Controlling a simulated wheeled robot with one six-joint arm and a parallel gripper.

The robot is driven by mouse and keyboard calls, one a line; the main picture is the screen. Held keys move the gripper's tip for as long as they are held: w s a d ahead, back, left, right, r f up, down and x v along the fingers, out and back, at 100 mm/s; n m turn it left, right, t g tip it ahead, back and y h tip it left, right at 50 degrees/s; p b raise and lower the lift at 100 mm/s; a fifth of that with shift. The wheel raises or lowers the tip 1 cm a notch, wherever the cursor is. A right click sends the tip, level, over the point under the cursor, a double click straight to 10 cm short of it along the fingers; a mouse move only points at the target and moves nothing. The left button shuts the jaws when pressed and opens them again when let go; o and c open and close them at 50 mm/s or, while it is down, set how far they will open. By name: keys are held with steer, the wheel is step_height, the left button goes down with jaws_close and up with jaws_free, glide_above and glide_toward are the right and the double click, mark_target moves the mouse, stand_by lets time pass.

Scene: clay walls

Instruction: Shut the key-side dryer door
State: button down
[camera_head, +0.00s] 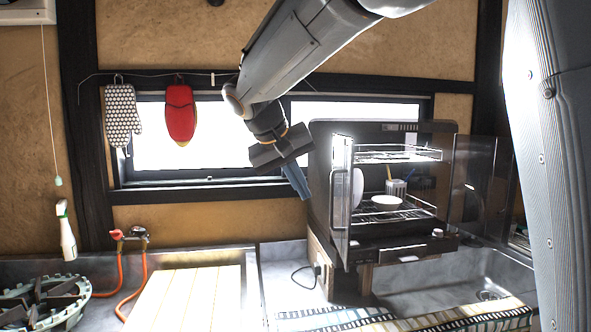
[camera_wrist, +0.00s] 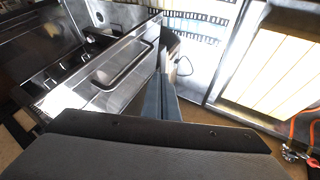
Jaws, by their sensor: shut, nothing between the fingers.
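The dish dryer (camera_head: 384,130) stands on the counter right of the window, with dishes on its wire racks. Its left glass door (camera_head: 342,195) stands open, swung out toward me. Its right glass door (camera_head: 473,185) is also open, out to the right. A small knob (camera_head: 437,233) shows at the lower right of the front; I cannot tell which door is the key-side one. My gripper (camera_head: 297,182) is shut and empty, pointing down, left of the left door and apparently apart from it. Its fingers also show in the wrist view (camera_wrist: 160,97), beside a shiny panel with a handle-like outline.
A sink (camera_head: 490,285) lies below and right of the dryer. A pale ribbed board (camera_head: 190,295), a burner grate (camera_head: 45,303) and orange hoses (camera_head: 122,270) are on the left. A spray bottle (camera_head: 66,232) stands by the wall. Mitts hang before the window.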

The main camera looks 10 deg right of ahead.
mark_target(333, 197)
steer(key=shift+w+d+f+p, duration=0.2)
steer(key=shift+d+f+p, duration=0.15)
steer(key=shift+d, duration=0.5)
steer(key=shift+w+d+f+p, duration=0.15)
steer(key=shift+d+f+p, duration=0.2)
steer(key=shift+d, duration=0.45)
steer(key=shift+w+d+f+p, duration=0.25)
steer(key=shift+d+p, duration=0.2)
steer(key=shift+d, duration=0.4)
steer(key=shift+s, duration=0.15)
